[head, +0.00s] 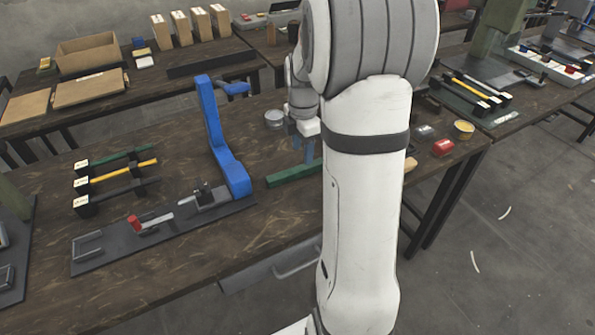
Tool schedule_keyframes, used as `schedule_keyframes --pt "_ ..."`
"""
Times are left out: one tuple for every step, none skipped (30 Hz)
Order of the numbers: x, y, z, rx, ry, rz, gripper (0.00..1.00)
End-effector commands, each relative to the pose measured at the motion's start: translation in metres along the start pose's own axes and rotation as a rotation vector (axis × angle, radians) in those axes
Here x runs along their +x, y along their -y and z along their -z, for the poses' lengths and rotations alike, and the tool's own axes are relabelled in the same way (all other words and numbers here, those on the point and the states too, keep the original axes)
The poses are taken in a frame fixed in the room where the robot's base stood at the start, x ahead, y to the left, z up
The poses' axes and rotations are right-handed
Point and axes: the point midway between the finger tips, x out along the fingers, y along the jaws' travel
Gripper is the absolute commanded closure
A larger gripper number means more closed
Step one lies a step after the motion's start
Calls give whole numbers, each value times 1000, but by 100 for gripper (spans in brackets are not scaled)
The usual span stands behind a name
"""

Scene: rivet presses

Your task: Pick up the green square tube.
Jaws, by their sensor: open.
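The green square tube (292,174) lies on the dark wooden table, just left of my arm. Its right end is hidden behind my white arm link. My gripper (304,157) points down just beyond the tube's right part, with its blue-grey fingers low over the table. The gripper is open. I cannot tell whether the fingers straddle the tube or stand behind it, and no contact shows.
A blue press (222,145) stands left of the tube, behind a dark base plate (100,257) with a red-ended lever. A round tin (274,118) is behind the tube. The table front is clear.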

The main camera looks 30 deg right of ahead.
Motion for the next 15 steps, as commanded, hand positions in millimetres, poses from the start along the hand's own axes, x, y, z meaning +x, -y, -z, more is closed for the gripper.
schedule_keyframes --pt "7 0 0 0 -1 2 52" --pt "10 1 0 1 -1 2 52" --pt "14 0 0 1 -1 2 52" --pt "18 0 0 1 -1 2 52" --pt "22 0 1 1 -1 3 52" --pt "27 0 1 2 -1 3 52" --pt "32 0 1 2 -1 3 52" --pt "37 0 1 2 -1 3 52" --pt "43 -1 2 2 -1 3 52" --pt "48 -1 2 2 -1 3 52" --pt "52 -1 2 3 -1 3 52" --pt "56 -1 1 3 -1 2 52" --pt "59 -1 1 3 -1 1 52" --pt "61 -1 1 3 -1 1 52" --pt "64 -1 1 3 0 1 52"
